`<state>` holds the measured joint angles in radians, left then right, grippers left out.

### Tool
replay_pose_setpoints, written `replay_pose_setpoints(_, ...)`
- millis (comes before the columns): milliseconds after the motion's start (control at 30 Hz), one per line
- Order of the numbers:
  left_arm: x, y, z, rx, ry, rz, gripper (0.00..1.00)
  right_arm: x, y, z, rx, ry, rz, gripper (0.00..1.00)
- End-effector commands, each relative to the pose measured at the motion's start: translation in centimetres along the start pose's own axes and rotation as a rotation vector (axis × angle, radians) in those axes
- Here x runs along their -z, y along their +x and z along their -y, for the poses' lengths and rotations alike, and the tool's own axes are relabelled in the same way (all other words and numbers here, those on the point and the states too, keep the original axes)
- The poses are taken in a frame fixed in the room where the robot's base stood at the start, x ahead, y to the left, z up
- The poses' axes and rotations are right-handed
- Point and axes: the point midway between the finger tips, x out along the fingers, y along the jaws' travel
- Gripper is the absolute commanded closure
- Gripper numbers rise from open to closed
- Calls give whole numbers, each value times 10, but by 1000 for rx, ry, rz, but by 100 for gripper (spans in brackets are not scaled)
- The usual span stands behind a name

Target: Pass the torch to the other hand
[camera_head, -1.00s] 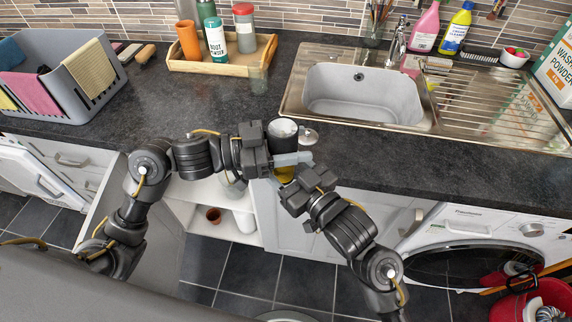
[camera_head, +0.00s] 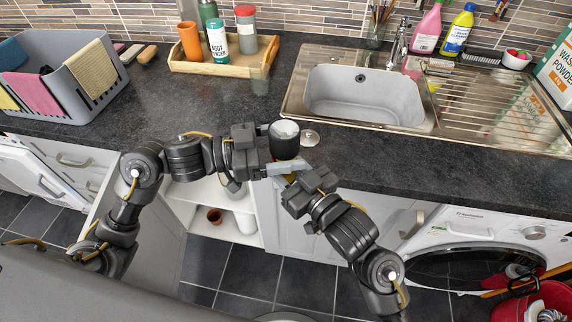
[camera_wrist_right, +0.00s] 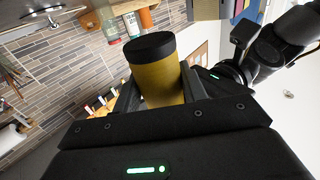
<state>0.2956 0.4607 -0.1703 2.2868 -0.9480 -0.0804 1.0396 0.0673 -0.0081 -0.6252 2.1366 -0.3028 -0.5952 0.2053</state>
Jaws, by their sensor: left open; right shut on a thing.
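The torch (camera_head: 285,142) is held upright in front of the counter's front edge. Its wide dark head with a pale lens faces up in the head view. In the right wrist view its yellow body (camera_wrist_right: 160,75) with a black end cap stands between my right gripper's fingers (camera_wrist_right: 152,98). My right gripper (camera_head: 288,169) is shut on the torch body, below the head. My left gripper (camera_head: 264,144) is open at the torch's left side, its fingers close to the head. Whether they touch it cannot be told. The lower part of the torch is hidden in the head view.
The dark worktop (camera_head: 200,110) behind is mostly clear. A sink (camera_head: 362,95) lies behind to the right, and a small round metal item (camera_head: 309,138) rests near the edge. A wooden tray (camera_head: 185,67) with bottles and a grey crate (camera_head: 84,103) with cloths stand at the left.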

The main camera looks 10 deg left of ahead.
Motion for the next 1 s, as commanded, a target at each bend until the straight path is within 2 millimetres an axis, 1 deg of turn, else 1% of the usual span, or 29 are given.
replay_pose_setpoints(33, -1, -10, 0, 3, 2, 6, 23, 1, 0, 0, 0, 0, -2, 83)
replay_pose_setpoints(300, -2, -67, 0, 2, -1, 6, 23, 1, 0, 0, 0, 0, -2, 83)
replay_pose_setpoints(400, -1, -83, 0, 2, -1, 5, 23, 1, 0, 0, 0, 0, -2, 83)
replay_pose_setpoints(500, -1, -94, 0, 1, 0, 3, 23, 1, 0, 0, 0, 0, -2, 83)
replay_pose_setpoints(633, 0, -101, 0, 0, 0, 2, 23, 1, 0, 0, 0, 0, -2, 83)
replay_pose_setpoints(767, 0, -103, 0, -2, -1, 1, 23, 1, 0, 0, 0, 0, -2, 83)
replay_pose_setpoints(833, -5, -102, 0, -6, -20, 3, 23, 1, 0, 0, 0, 0, -2, 83)
replay_pose_setpoints(867, -9, -102, 1, -9, -37, 5, 23, 1, 0, 0, 0, 0, -2, 83)
replay_pose_setpoints(933, -25, -99, 1, -22, -101, 14, 23, 1, 0, 0, 0, 0, -2, 83)
replay_pose_setpoints(967, -34, -98, 1, -31, -139, 18, 23, 1, 0, 0, 0, 0, -2, 83)
replay_pose_setpoints(1000, -50, -97, 0, -43, -199, 27, 23, 1, 0, 0, 0, 0, -2, 83)
